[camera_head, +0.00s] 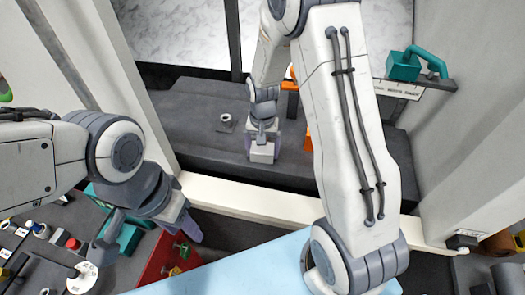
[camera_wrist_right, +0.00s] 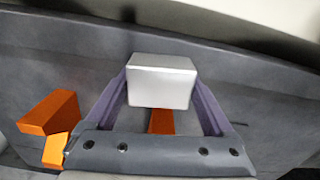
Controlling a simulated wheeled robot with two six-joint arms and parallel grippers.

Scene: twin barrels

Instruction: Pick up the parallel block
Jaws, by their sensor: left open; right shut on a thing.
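The parallel block (camera_head: 262,153) is a small pale, plain box over the dark grey bed. In the right wrist view the block (camera_wrist_right: 162,80) sits between the two purple fingers of my right gripper (camera_wrist_right: 160,95), which is shut on it. In the head view my right gripper (camera_head: 263,141) points down at the bed, with the block at its tips. I cannot tell whether the block touches the bed. My left gripper (camera_head: 187,224) is at the lower left, open and apart from the block; its fingers are partly hidden by its own wrist.
Orange parts (camera_wrist_right: 50,112) stand near the block, and another (camera_wrist_right: 160,121) shows just below it. A small ring-like part (camera_head: 226,122) lies on the dark bed (camera_head: 195,110). A red box (camera_head: 163,258) is near my left gripper.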

